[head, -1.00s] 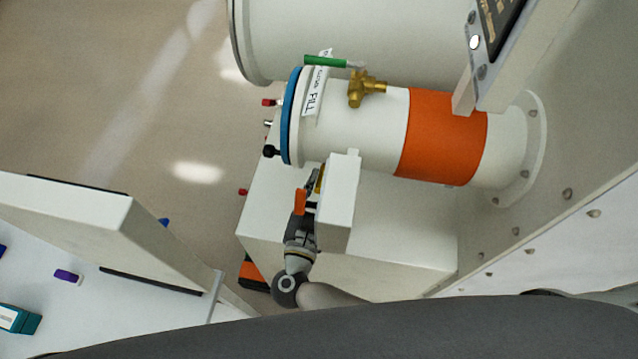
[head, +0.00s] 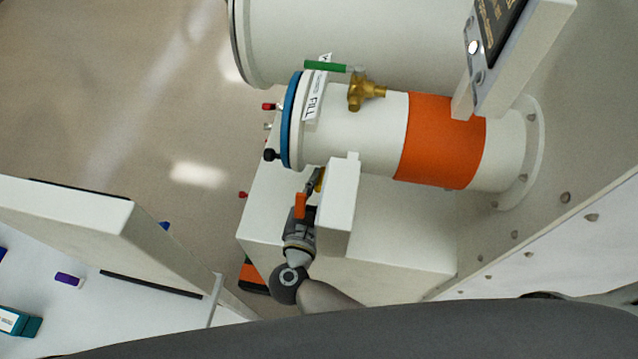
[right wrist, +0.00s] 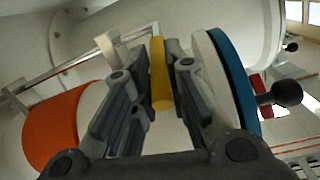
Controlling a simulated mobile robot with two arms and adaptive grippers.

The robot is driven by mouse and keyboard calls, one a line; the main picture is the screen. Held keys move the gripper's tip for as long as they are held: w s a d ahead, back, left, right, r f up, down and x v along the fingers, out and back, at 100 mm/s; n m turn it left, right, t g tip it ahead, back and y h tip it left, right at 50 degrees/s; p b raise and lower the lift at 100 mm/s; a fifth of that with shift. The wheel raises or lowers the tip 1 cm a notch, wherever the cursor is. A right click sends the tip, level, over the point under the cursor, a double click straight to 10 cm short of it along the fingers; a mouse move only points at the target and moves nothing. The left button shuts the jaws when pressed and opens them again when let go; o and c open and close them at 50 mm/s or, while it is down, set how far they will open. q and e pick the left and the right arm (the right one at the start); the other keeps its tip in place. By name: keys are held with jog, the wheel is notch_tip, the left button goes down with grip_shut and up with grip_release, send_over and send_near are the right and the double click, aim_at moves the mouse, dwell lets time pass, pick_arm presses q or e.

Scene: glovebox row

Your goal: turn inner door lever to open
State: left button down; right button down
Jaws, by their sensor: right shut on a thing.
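The lever has a yellow grip (right wrist: 159,75) on a thin metal rod and stands upright in the middle of the right wrist view. My right gripper (right wrist: 161,95) is shut on this grip, with a dark finger on each side. In the head view only a small yellow part (head: 320,179) shows, below the white cylinder (head: 350,130). My right gripper (head: 313,188) is there too, with its fingertips partly hidden beside a white box (head: 340,205). The inner door itself cannot be made out. My left gripper is not in view.
The cylinder has an orange band (head: 440,140) and a blue ring (head: 292,118) with a black knob (head: 270,154). A brass valve (head: 364,92) with a green handle (head: 325,66) and a FILL tag (head: 314,98) sit above. A white panel (head: 65,220) stands at left.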

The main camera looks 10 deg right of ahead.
jog(key=c, duration=1.4)
grip_release()
jog(key=shift+c, duration=0.2)
jog(key=v, duration=1.2)
jog(key=shift+f, duration=0.1)
